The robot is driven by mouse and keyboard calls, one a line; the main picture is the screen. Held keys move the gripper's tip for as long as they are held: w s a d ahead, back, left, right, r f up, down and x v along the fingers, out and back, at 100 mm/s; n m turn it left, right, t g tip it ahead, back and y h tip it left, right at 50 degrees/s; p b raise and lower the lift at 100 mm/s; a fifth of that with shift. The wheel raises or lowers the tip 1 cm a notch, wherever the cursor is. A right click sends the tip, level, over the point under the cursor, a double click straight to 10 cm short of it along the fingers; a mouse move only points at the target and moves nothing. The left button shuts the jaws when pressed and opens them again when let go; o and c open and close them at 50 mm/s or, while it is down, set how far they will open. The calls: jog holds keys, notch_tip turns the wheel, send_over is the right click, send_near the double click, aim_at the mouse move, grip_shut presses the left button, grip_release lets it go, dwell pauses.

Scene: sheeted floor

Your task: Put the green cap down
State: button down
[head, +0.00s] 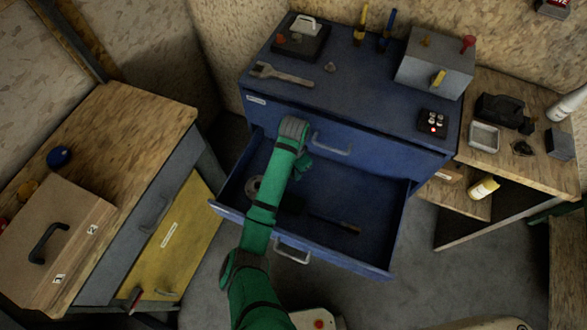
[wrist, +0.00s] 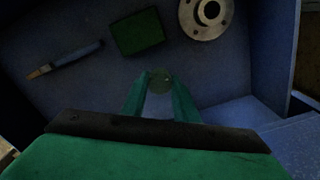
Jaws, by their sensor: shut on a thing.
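In the head view my gripper (head: 303,170) is over the open blue drawer (head: 375,235), and I cannot make out the cap there. The cap appears apart from the other things in the drawer; its height above the drawer floor is hard to tell.
The drawer holds a grey metal flange (wrist: 207,14), a dark green block (wrist: 138,32) and a long tool (wrist: 65,60) with a pale tip. Bare drawer floor surrounds the cap. The blue cabinet top (head: 350,85) carries a wrench (head: 280,75) and a grey box (head: 430,65).

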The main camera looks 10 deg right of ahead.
jog(key=w+f, duration=0.1)
jog(key=f, duration=0.1)
jog(key=w+f, duration=0.4)
jog(key=shift+w+d, duration=0.15)
jog(key=shift+d, duration=0.2)
jog(key=shift+w+f, duration=0.1)
jog(key=shift+f, duration=1.5)
jog(key=shift+f, duration=0.15)
jog(key=c, duration=1.4)
grip_release()
notch_tip(320, 180, up, 12)
jog(key=shift+r, duration=0.15)
